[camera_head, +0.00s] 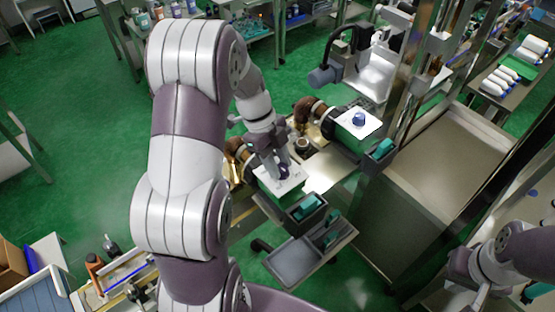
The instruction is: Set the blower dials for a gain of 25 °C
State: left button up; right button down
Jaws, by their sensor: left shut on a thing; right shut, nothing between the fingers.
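Two blowers stand side by side at mid-picture, each with a white-topped dial panel. The near panel (291,187) carries a dark blue dial (284,170). My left gripper (281,165) reaches down from above and is shut on this dial, partly hiding it. Its setting cannot be read. The far panel (366,124) carries a blue dial (359,119), which stands free with no gripper at it. Its marks are too small to read. My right gripper (468,294) is low at the right, away from both blowers, shut and empty, its fingertips hard to make out.
Dark bins with green items (306,207) and a grey tray (293,262) stand in front of the near blower. A steel table (440,180) and upright posts are to the right. A black-armed device (340,60) stands behind the far blower. My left arm covers much of the left middle.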

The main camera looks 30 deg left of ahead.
pick_arm(q)
jog(key=shift+f, duration=0.1)
jog(key=o, duration=1)
jog(key=shift+o, duration=0.2)
jog(key=shift+d, duration=0.1)
